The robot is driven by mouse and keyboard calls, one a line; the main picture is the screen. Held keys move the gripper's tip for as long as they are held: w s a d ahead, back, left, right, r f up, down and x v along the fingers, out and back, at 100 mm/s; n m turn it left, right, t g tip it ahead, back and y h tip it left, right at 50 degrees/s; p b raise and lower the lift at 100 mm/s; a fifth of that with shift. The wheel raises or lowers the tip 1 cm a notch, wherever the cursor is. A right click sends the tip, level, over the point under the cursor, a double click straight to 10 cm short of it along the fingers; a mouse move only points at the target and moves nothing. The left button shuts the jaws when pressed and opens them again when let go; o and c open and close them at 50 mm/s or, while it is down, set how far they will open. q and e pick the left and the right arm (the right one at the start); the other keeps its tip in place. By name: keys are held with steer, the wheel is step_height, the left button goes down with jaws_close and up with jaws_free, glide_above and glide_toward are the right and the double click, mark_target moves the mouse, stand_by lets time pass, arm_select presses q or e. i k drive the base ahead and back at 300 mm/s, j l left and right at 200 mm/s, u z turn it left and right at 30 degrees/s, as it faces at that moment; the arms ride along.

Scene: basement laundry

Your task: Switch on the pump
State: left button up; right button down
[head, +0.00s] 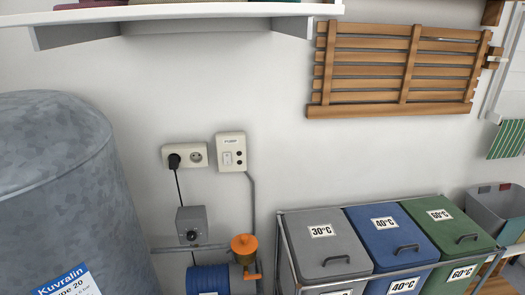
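The pump (208,280) is a blue ribbed cylinder at the bottom of the head view, with an orange funnel-shaped part (244,243) beside it. A cream switch box (232,152) on the wall above carries a small label that seems to read PUMP. It has a pale rocker or button and two dark round spots; the switch position is too small to tell. A grey control box with a dark knob (191,226) sits above the pump. A black plug (174,161) is in the left socket of a double outlet (196,156). Neither gripper is in view.
A large galvanized tank (60,170) fills the left side. Lidded laundry bins in grey (318,240), blue (388,232) and green (446,220) stand in a metal frame at lower right. A shelf (180,14) and a wooden slatted rack (395,70) are above.

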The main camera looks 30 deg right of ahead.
mark_target(228, 158)
steer(key=l, duration=0.8)
steer(key=i+l, duration=0.1)
steer(key=l, duration=0.75)
